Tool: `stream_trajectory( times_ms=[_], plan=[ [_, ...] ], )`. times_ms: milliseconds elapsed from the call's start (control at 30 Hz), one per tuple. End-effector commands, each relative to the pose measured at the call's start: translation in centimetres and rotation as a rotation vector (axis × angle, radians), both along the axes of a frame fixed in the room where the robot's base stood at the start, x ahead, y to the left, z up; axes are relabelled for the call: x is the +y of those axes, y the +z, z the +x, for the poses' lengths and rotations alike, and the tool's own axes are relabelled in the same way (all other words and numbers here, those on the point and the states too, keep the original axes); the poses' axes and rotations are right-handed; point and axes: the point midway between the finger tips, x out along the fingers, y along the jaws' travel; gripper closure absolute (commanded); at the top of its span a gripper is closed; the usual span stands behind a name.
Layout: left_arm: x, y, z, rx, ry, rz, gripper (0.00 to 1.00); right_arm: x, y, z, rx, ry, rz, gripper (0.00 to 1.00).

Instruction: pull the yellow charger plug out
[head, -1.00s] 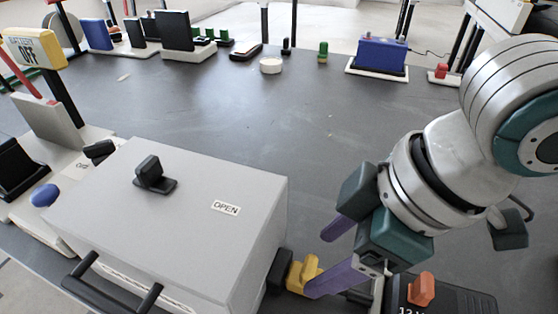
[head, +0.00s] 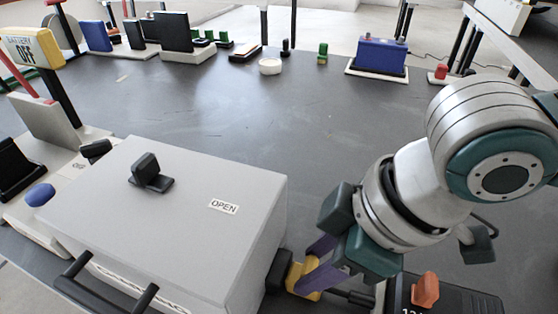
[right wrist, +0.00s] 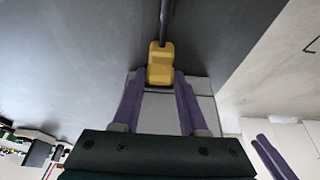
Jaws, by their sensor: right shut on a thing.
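The yellow charger plug (head: 293,271) is at the right side of the grey box (head: 165,220), against a dark socket block (head: 277,270). My right gripper (head: 310,270) has its purple fingers closed on the plug's sides. The right wrist view shows the plug (right wrist: 160,64) between the fingertips, with a dark bar or cable running from its far end. The fingers partly hide the plug in the head view. My left gripper is outside the head view; two purple strips (right wrist: 275,157) at the right wrist view's lower right look like its fingers.
A black unit with an orange knob (head: 425,289) stands close to the right of my right gripper. A blue battery (head: 380,55) sits at the back right. A yellow battery sign (head: 35,48) stands at the left. The middle of the dark table (head: 260,120) is clear.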

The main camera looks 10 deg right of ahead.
Motion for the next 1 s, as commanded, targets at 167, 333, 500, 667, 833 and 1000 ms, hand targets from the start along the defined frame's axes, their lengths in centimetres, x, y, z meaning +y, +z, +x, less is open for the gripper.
stream_trajectory(
  times_ms=[167, 333, 500, 667, 833, 1000],
  plan=[
    [0.01, 0.01, 0.02, 0.0, 0.0, 0.0, 0.5, 0.01, 0.01, -0.02, 0.001, 0.0, 0.001, 0.96],
    [0.01, 0.01, 0.02, 0.0, 0.0, 0.0, 0.5, 0.02, 0.01, -0.01, 0.001, 0.0, 0.001, 1.0],
    [0.01, 0.01, 0.02, 0.0, 0.0, 0.0, 0.5, 0.02, 0.01, -0.02, 0.001, 0.0, 0.001, 1.0],
    [0.0, 0.01, 0.03, 0.0, 0.0, 0.0, 0.5, 0.03, 0.03, -0.02, 0.001, 0.0, 0.001, 1.0],
    [0.0, 0.01, 0.03, 0.0, 0.0, 0.0, 0.5, 0.04, 0.03, -0.02, 0.0, 0.0, 0.001, 1.0],
    [0.0, 0.01, 0.03, 0.0, 0.0, 0.0, 0.5, 0.04, 0.03, -0.02, 0.0, 0.0, 0.001, 1.0]
  ],
)
